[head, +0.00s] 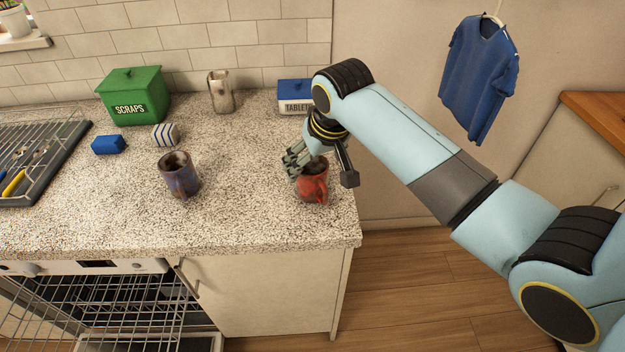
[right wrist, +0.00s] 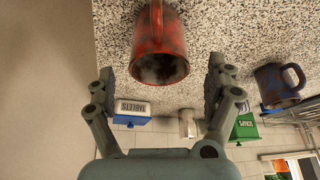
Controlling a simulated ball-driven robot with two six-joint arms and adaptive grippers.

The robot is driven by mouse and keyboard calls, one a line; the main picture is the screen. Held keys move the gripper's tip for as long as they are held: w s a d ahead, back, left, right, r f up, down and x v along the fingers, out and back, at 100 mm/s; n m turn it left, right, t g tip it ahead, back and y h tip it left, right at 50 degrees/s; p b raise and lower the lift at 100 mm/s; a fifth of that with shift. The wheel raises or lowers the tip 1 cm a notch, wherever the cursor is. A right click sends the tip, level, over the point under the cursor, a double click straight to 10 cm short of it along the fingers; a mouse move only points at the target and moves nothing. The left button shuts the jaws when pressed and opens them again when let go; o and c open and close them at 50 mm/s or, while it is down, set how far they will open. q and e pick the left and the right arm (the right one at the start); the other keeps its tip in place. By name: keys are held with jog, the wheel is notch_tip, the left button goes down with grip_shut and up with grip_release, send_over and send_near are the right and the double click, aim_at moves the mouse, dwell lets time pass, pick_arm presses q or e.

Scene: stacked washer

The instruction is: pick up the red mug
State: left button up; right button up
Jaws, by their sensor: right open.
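The red mug (head: 312,186) stands upright on the speckled counter near its right end, its handle toward the front edge. In the head view my right gripper (head: 321,171) is open and sits over the mug, partly hiding its rim, with one finger on each side. In the right wrist view the red mug (right wrist: 160,42) is ahead of the open right gripper (right wrist: 162,72), between the lines of its two fingers; gaps show on both sides. The mug's inside looks dark and stained. My left gripper is not in view.
The dishwasher (head: 100,300) is open below. Counter between the mugs is clear.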

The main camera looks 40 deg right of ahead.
aim_at(313, 169)
jog(key=x, duration=0.4)
jog(key=shift+s+p, duration=0.15)
jog(key=shift+p, duration=0.2)
jog(key=c, duration=1.5)
